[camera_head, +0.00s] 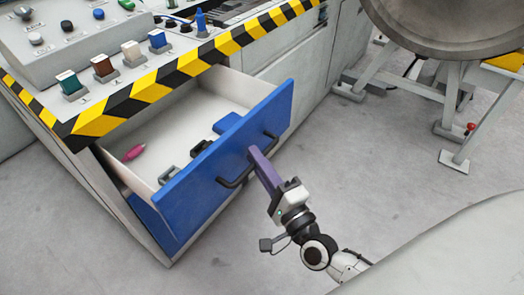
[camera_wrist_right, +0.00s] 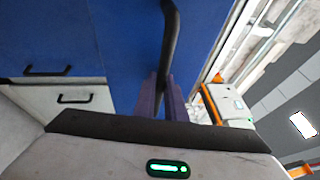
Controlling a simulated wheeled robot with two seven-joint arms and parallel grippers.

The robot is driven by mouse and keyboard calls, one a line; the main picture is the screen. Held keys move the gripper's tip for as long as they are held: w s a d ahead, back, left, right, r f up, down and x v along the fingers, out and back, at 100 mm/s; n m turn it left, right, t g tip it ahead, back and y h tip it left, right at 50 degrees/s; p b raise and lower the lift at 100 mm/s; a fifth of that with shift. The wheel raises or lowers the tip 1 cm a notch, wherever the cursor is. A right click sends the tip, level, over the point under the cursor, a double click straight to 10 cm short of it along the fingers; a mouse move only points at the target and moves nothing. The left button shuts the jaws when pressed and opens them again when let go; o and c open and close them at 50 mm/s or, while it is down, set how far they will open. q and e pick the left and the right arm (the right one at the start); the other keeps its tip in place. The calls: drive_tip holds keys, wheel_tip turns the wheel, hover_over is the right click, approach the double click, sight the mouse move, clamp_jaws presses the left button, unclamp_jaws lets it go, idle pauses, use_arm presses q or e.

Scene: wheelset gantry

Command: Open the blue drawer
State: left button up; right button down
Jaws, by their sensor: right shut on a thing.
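The blue drawer (camera_head: 212,178) is pulled out of the console, and its white inside shows. A black bar handle (camera_head: 233,184) runs along its front. My right gripper (camera_head: 257,158) is shut on this handle, with its purple fingers at the handle's middle. In the right wrist view the dark handle (camera_wrist_right: 171,45) passes between the purple fingers (camera_wrist_right: 162,95), against the blue drawer front (camera_wrist_right: 125,40). In the drawer lie a pink item (camera_head: 133,153), a blue item (camera_head: 227,122) and some dark items (camera_head: 201,147). My left gripper is not in view.
The console (camera_head: 160,75) has yellow-black striped edges and several coloured switches on top. A second blue front (camera_head: 150,218) sits below the open drawer. A large metal wheel (camera_head: 450,25) on a grey stand (camera_head: 450,100) is at the upper right. The floor (camera_head: 370,170) between is clear.

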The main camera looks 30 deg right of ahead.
drive_tip(key=shift+s+d, duration=0.1)
drive_tip(key=shift+s, duration=0.2)
drive_tip(key=c, duration=2.1)
unclamp_jaws()
drive_tip(key=s, duration=0.3)
drive_tip(key=s+f, duration=0.1)
drive_tip(key=s, duration=0.6)
drive_tip(key=shift+s+d+f+p, duration=0.1)
drive_tip(key=shift+d+f+p, duration=0.25)
drive_tip(key=shift+f, duration=0.05)
